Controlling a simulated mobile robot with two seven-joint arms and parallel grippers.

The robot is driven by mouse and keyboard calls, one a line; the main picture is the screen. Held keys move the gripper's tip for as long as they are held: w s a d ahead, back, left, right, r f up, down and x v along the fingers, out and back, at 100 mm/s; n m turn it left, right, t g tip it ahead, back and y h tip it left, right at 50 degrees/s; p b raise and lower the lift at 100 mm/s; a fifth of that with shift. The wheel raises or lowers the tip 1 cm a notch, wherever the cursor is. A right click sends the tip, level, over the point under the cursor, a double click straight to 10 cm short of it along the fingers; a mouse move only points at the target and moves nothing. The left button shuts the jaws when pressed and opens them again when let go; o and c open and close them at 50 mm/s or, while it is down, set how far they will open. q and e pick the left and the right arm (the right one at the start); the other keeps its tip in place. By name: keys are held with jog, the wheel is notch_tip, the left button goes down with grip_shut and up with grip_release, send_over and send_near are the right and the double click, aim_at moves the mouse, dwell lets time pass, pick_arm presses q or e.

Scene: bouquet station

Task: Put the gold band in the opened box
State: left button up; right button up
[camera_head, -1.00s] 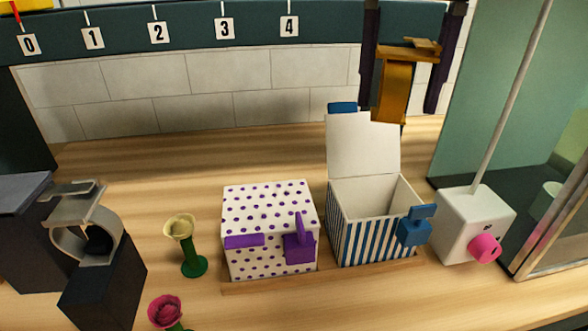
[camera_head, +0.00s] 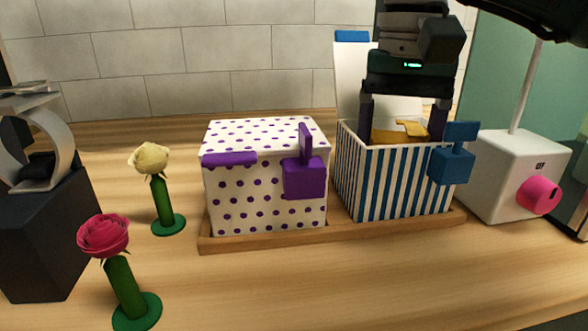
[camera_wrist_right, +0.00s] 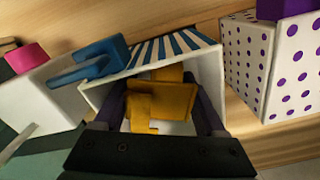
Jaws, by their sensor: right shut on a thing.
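The opened box (camera_head: 392,185) has blue and white stripes, with its white lid (camera_head: 352,75) raised at the back and a blue latch (camera_head: 452,165) at its front right corner. My right gripper (camera_head: 404,130) reaches down into it from above, its fingertips below the rim. It is shut on the gold band (camera_head: 388,136), whose top shows just at the rim. In the right wrist view the gold band (camera_wrist_right: 165,98) sits between the fingers inside the striped box (camera_wrist_right: 178,48). The band's lower part is hidden by the box's front wall. My left gripper is not in view.
A closed purple-dotted box (camera_head: 262,205) stands left of the striped one on the same wooden tray (camera_head: 270,238). A white block with a pink knob (camera_head: 540,195) is close on the right. A cream flower (camera_head: 150,160), a red rose (camera_head: 104,236) and a dark stand (camera_head: 45,240) are at left.

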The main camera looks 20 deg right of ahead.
aim_at(398, 137)
jog(key=shift+f, duration=0.25)
jog(key=o, duration=1.1)
jog(key=shift+r, duration=0.15)
jog(key=shift+r+p, duration=0.25)
jog(key=shift+p, duration=0.05)
notch_tip(398, 137, up, 11)
jog(key=shift+r+p, duration=0.1)
jog(key=shift+p, duration=0.95)
jog(key=shift+r, duration=0.25)
